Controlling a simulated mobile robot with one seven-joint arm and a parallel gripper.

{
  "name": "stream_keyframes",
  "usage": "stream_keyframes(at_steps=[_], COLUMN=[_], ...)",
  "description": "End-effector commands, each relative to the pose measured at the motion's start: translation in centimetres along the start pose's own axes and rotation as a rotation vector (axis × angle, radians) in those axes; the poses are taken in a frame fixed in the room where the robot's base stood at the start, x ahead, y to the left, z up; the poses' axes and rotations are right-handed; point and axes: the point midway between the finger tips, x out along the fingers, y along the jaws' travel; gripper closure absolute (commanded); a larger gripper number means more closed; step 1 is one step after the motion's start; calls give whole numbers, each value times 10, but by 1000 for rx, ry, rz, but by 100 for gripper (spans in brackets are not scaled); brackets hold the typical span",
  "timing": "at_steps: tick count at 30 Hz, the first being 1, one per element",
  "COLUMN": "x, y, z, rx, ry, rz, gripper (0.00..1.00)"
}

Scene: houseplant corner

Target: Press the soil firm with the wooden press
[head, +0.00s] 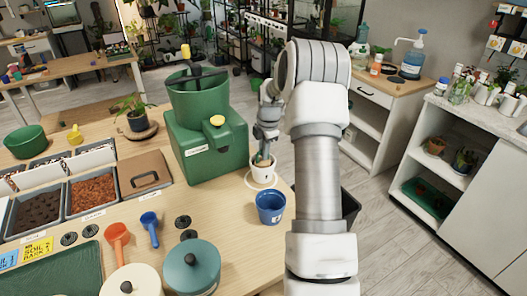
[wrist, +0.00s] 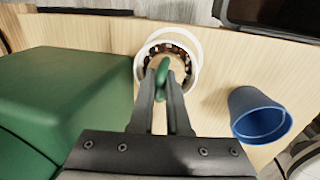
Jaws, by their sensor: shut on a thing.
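My gripper (wrist: 163,82) is shut on a small upright green piece (wrist: 162,72). It is over a white pot (wrist: 140,65), and its fingers point down at the opening. Inside the pot, dark speckled soil (wrist: 182,47) rings a tan patch under the green piece. I cannot tell whether the green piece is the handle of the wooden press or a plant. In the head view the white pot (head: 262,178) stands near the table's right edge, with my gripper (head: 265,152) just above it. No other wooden press shows.
A blue cup (head: 270,207) stands close to the pot, in front of it. A large green machine (head: 212,150) stands at the left. Soil bins (head: 92,190), an orange scoop (head: 117,238), a blue scoop (head: 150,225) and a teal lidded jar (head: 193,268) are farther left and in front.

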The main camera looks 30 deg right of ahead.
Motion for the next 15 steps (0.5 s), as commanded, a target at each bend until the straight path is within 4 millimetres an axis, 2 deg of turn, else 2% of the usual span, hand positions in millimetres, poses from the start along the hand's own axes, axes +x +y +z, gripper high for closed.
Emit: stream_keyframes(at_steps=[15], x=[-45], y=[10], z=[1], rx=[1], ry=[-2], rz=[5], gripper=[100])
